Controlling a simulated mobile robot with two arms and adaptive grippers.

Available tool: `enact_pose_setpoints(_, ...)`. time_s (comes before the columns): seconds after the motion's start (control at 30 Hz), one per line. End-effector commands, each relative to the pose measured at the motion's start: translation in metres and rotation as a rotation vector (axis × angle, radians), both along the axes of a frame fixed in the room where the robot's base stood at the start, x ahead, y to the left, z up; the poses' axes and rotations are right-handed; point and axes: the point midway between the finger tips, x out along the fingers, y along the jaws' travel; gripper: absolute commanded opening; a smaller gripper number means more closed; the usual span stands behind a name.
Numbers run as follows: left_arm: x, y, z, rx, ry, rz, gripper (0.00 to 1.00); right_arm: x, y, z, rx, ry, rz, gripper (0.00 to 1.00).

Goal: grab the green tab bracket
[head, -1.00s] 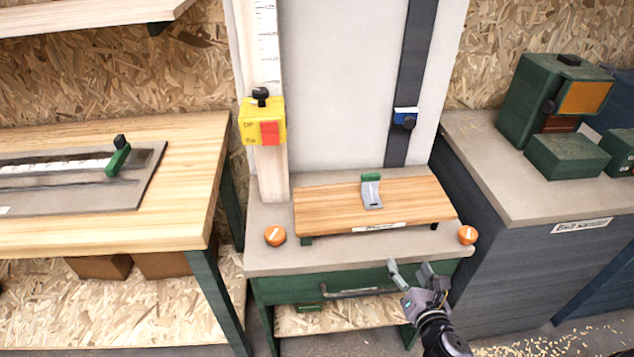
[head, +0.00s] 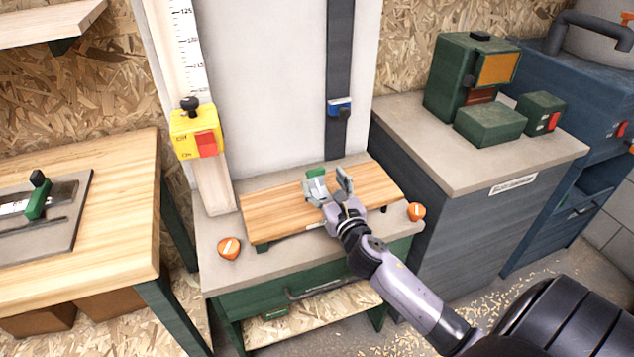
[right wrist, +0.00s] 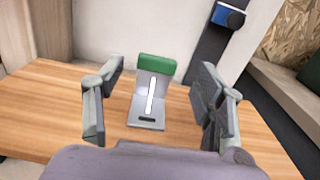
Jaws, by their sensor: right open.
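The green tab bracket (right wrist: 150,95) is a grey slotted metal piece with a green upright tab, standing on a wooden board. In the right wrist view it lies between the two spread fingers of my right gripper (right wrist: 160,105), apart from both. In the head view its green tab (head: 316,173) shows just behind my right gripper (head: 328,187), which hides much of the grey part. My right gripper is open and empty. My left gripper is not in view.
The wooden board (head: 270,217) rests on a grey bench top with orange knobs (head: 229,248) (head: 416,211) at either side. A yellow switch box (head: 196,131) hangs at the left. Green boxes (head: 490,124) stand on the right cabinet.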

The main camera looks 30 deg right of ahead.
Motion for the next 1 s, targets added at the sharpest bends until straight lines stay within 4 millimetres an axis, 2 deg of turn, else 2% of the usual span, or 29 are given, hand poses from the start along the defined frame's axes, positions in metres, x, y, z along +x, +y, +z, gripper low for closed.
enact_pose_setpoints(0.17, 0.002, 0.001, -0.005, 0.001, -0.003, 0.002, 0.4, 0.014, -0.002, -0.002, 0.001, -0.001, 0.0, 0.64)
enact_pose_setpoints(0.4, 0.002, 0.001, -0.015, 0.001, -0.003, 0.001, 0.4, 0.048, -0.009, -0.002, 0.001, -0.001, 0.0, 0.64)
enact_pose_setpoints(0.7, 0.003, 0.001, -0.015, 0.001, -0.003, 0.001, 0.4, 0.053, -0.01, -0.002, 0.0, 0.001, 0.0, 0.64)
enact_pose_setpoints(1.0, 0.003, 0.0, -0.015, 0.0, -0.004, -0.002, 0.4, 0.053, -0.01, -0.002, 0.0, 0.001, 0.0, 0.45)
